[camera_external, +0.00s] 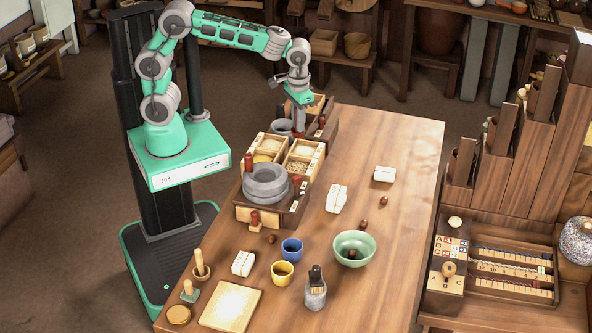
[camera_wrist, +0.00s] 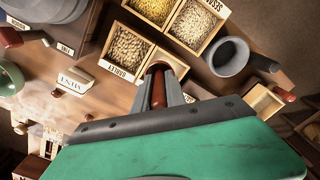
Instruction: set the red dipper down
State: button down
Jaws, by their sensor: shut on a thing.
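My gripper (camera_external: 299,128) is over the far left part of the wooden table, beside the grain boxes. In the wrist view its fingers (camera_wrist: 160,84) are closed around the red dipper (camera_wrist: 158,92), of which a red-brown upright part shows. The rest of the dipper is hidden by the fingers and palm. I cannot tell whether its lower end touches anything.
A grain tray (camera_external: 318,153) with labelled compartments, including barley (camera_wrist: 127,50), lies close by. A grey mortar (camera_wrist: 229,57) stands beside it. The stone quern (camera_external: 266,184) is nearer the camera. The table's far right (camera_external: 410,140) is mostly clear.

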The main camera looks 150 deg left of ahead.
jog(key=w+d+b, duration=0.3)
jog(key=w+d, duration=0.2)
jog(key=w+a+f, duration=0.1)
jog(key=w+a, duration=0.2)
jog(key=w+a+f+p, duration=0.1)
jog(key=shift+w+a+f, duration=0.35)
jog(key=shift+w, duration=0.05)
jog(key=w+a+f, duration=0.2)
jog(key=f, duration=0.1)
jog(key=w+a+f, duration=0.1)
jog(key=f, duration=0.1)
jog(key=shift+w+a+f, duration=0.15)
jog(key=shift+w+a, duration=0.05)
jog(key=shift+a, duration=0.05)
jog(key=shift+w+a+f, duration=0.15)
jog(key=shift+f, duration=0.1)
jog(key=shift+w+a+f, duration=0.1)
jog(key=shift+f, duration=0.8)
jog(key=shift+w+a+f, duration=0.1)
jog(key=shift+f, duration=0.8)
